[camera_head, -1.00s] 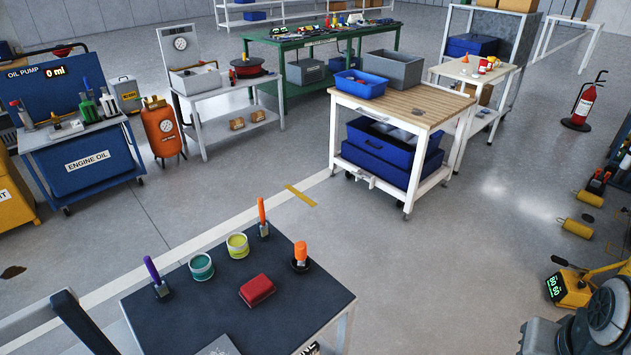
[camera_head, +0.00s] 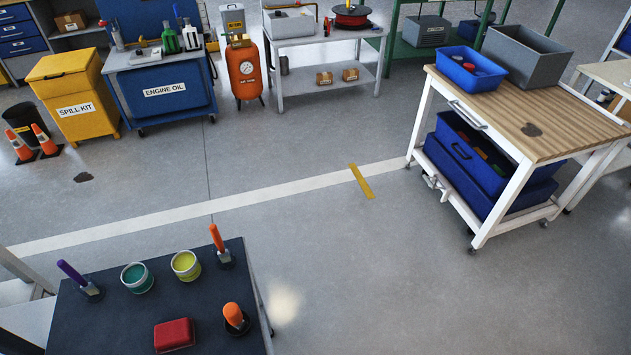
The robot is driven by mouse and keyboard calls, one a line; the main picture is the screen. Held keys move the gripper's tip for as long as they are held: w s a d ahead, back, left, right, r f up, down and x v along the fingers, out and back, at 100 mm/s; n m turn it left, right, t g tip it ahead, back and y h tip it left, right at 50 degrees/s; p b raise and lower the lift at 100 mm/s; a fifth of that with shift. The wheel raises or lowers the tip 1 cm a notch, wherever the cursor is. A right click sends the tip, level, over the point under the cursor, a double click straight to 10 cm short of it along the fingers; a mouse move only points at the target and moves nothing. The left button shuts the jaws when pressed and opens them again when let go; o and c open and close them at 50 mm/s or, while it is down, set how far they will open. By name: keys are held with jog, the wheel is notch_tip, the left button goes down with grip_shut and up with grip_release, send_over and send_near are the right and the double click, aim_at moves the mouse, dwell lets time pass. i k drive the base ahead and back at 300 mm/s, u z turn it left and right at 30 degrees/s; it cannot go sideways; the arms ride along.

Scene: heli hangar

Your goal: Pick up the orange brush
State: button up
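A dark table (camera_head: 120,318) stands at the bottom left. A brush with a slim orange handle (camera_head: 217,238) stands upright, slightly tilted, in a dark holder at its far right corner. A second item with a thicker orange handle (camera_head: 232,315) stands in a round dark holder near the right edge; I cannot tell whether it is also a brush. A purple-handled brush (camera_head: 70,271) stands at the left. A teal can (camera_head: 137,278), a yellow-green can (camera_head: 186,266) and a red block (camera_head: 174,335) share the tabletop. My gripper is not in view.
A white-framed workbench (camera_head: 500,115) with blue bins stands at the right. An engine oil cart (camera_head: 165,98), a yellow spill kit bin (camera_head: 75,95) and traffic cones (camera_head: 43,138) stand behind. The grey floor right of the dark table is clear.

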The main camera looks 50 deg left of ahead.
aim_at(223, 254)
jog(key=i, duration=1.3)
jog(key=u, duration=2.85)
jog(key=i, duration=1.8)
jog(key=u, duration=2)
